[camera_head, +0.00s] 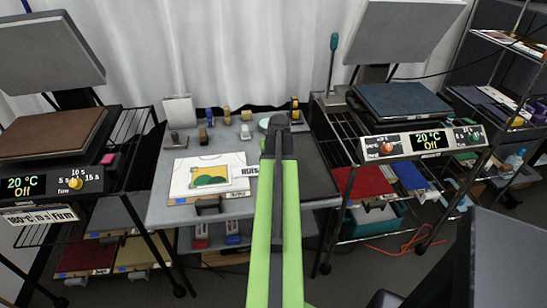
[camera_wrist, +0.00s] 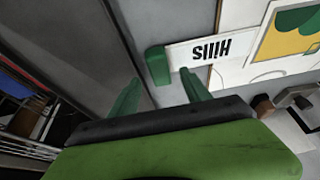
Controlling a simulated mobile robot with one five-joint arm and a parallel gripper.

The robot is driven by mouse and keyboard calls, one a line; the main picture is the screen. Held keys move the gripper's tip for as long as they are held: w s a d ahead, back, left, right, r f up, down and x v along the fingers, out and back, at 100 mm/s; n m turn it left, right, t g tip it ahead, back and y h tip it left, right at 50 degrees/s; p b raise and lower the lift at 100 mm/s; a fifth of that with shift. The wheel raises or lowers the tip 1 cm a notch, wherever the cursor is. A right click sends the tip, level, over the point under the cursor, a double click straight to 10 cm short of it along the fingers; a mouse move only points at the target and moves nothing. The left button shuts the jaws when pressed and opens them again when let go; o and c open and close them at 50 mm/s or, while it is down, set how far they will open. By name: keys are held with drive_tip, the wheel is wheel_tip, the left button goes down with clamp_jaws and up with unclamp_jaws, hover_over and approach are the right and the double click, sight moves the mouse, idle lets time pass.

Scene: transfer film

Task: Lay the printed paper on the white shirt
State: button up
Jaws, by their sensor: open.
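A green block (camera_wrist: 157,66) is at the end of this strip. My gripper (camera_wrist: 160,76) is open and empty, its two green fingers pointing toward the block, one on each side of it in the picture. I cannot tell whether they touch it. My arm hides the fingers in the head view. I cannot make out a white shirt.
A heat press with a brown platen (camera_head: 55,133) stands left; another with a dark blue platen (camera_head: 400,100) stands right. Both lids are raised and both displays read Off. Small tools and rolls (camera_head: 227,116) line the table's back. A dark board (camera_head: 312,165) lies right of my arm.

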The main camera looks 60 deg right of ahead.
drive_tip(key=p+v, duration=1.1)
drive_tip(key=v, duration=0.3)
drive_tip(key=shift+r+p, duration=0.2)
drive_tip(key=shift+p, duration=0.2)
drive_tip(key=w+a+n+t+y, duration=0.15)
drive_tip(key=w+a+n, duration=0.55)
drive_tip(key=w+a, duration=1.9)
drive_tip(key=w+a+f+n+g+y, duration=0.1)
drive_tip(key=w+a+n+g+y, duration=0.15)
drive_tip(key=a, duration=1.95)
drive_tip(key=s+a+g, duration=0.2)
drive_tip(key=s+a, duration=0.4)
drive_tip(key=a, duration=0.2)
drive_tip(key=shift+s+f+n, duration=0.35)
drive_tip(key=shift+f, duration=0.1)
